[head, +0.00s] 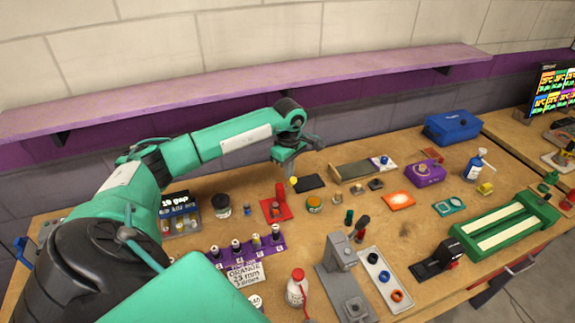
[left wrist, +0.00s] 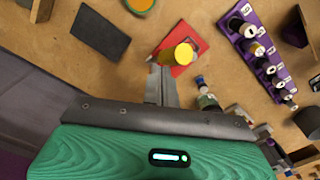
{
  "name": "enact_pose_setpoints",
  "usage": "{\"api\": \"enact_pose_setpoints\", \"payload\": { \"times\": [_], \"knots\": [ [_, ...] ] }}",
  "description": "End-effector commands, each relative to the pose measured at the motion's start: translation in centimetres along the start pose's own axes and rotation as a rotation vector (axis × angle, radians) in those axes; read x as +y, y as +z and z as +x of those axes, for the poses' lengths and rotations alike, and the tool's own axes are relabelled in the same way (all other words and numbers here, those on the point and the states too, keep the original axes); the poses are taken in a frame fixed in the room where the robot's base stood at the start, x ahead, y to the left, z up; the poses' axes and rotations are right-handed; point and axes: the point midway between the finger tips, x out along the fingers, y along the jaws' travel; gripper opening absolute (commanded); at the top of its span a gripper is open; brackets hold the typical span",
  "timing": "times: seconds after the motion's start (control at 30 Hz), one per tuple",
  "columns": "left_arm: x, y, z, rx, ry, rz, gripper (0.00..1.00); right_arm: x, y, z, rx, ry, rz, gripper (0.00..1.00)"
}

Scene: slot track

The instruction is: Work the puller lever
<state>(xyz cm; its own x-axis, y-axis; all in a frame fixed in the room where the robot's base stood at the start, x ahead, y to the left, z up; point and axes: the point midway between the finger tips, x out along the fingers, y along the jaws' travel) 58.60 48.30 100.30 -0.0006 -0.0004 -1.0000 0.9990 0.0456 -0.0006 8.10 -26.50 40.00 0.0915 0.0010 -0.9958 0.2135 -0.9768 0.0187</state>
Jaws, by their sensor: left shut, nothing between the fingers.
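A small red device on a red base plate (head: 268,212) stands mid-table, with a red post (head: 280,191) and a yellow knob (head: 293,181); I take this as the puller and its lever. In the left wrist view the yellow knob (left wrist: 182,54) shows large above the red plate (left wrist: 197,44). My left gripper (head: 289,174) is shut and empty, pointing down just above and beside the knob. In the left wrist view its fingers (left wrist: 160,78) end close to the knob; whether they touch it I cannot tell. My right gripper is not in view.
A black pad (head: 309,183) lies right of the device. A purple rack (head: 240,250) with several pegs stands in front, near a grey press (head: 345,265). An orange-labelled tin (head: 314,204) stands close by. A purple shelf (head: 250,82) runs along the wall behind.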

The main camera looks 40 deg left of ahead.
Motion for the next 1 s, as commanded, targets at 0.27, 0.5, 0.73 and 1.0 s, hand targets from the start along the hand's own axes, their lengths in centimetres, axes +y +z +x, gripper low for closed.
{"api": "enact_pose_setpoints", "payload": {
  "times": [0.27, 0.5, 0.73, 1.0],
  "knots": [
    [-0.1, 0.2, 0.0, -0.001, 0.0, 0.001, 0.0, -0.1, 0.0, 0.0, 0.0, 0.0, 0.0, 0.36],
    [-0.2, 0.5, 0.2, -0.001, 0.0, 0.001, 0.0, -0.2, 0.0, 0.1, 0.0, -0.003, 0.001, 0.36],
    [-0.6, 1.1, 0.5, -0.002, 0.001, 0.002, 0.0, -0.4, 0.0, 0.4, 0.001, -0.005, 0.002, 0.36],
    [-0.6, 1.2, 0.5, -0.002, 0.001, 0.001, 0.0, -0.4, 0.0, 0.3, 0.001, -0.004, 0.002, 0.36]
  ]
}}
